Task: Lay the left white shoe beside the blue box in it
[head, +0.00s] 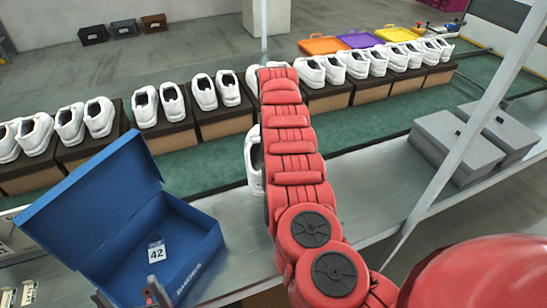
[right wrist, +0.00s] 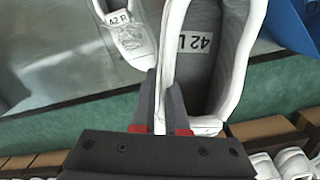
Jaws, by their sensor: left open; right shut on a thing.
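The left white shoe, its insole marked 42 L (right wrist: 207,60), is pinched at its rim by my right gripper (right wrist: 161,95). In the head view a white shoe (head: 253,162), seemingly the same one, shows partly behind my right arm, which hides that gripper. The open blue box (head: 195,232) stands on the grey table at lower left; a tag reading 42 is inside. No shoe shows in its visible part. Its blue edge also shows in the right wrist view (right wrist: 291,22). My left gripper (head: 126,295) is open at the box's near side, partly cut off.
A second white shoe marked 42 R (right wrist: 130,35) lies beside the held shoe on the table. White shoe pairs on brown boxes (head: 168,138) line the green belt (head: 215,160) behind. Two grey boxes (head: 455,146) stand at right. Bare table lies between box and arm.

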